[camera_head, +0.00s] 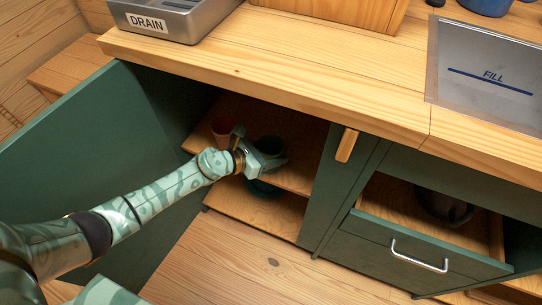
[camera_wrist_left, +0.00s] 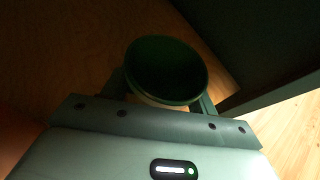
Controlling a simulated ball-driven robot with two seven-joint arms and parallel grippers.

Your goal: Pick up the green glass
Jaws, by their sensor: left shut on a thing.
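The green glass (camera_head: 270,145) is inside the open cabinet under the counter, at its upper shelf, and looks dark in the shade. My left gripper (camera_head: 268,162) reaches in from the left and is shut on it. In the left wrist view the round dark opening of the glass (camera_wrist_left: 166,68) sits between the two fingers of the gripper (camera_wrist_left: 163,93). I cannot tell whether its base touches the shelf. My right gripper is not in view.
A red cup (camera_head: 222,125) stands left of the glass on the shelf (camera_head: 296,180). A dark green dish (camera_head: 263,189) is below. The green cabinet door (camera_head: 75,155) stands open at left. An open drawer (camera_head: 415,250) is at right, and the countertop (camera_head: 300,65) overhangs.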

